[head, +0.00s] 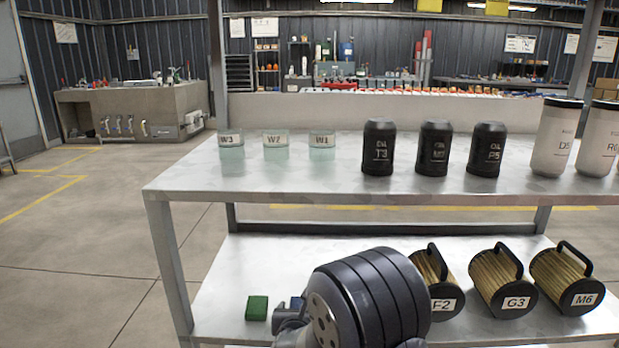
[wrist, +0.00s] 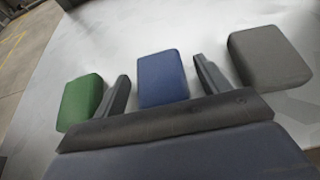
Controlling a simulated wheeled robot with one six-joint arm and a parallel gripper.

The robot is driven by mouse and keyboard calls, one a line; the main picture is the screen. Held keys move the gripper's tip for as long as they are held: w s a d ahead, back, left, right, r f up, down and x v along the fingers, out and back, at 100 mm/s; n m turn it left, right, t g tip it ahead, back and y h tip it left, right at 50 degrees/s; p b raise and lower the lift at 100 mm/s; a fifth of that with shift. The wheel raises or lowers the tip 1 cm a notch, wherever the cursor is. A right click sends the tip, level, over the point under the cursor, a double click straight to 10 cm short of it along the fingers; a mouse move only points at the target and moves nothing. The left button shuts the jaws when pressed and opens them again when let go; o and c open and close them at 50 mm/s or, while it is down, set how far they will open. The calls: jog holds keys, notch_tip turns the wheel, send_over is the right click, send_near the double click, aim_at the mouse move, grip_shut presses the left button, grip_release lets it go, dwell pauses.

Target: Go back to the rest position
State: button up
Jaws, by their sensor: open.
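My gripper (wrist: 161,82) is open in the wrist view, with its two dark fingers apart. A blue block (wrist: 162,78) shows between the fingers; I cannot tell its exact distance from them. A green block (wrist: 81,100) is left of the fingers and a grey block (wrist: 269,60) is right of them. In the head view my arm is low in front of the lower shelf (head: 232,278) and hides part of it. The green block (head: 257,308) and a small part of the blue block (head: 297,303) show there; the grey block is hidden.
Filters F2 (head: 437,283), G3 (head: 502,281) and M6 (head: 567,279) lie on the lower shelf, right of my arm. The floor at left is clear.

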jog(key=shift+r+p, duration=0.45)
jog(key=shift+r, duration=1.45)
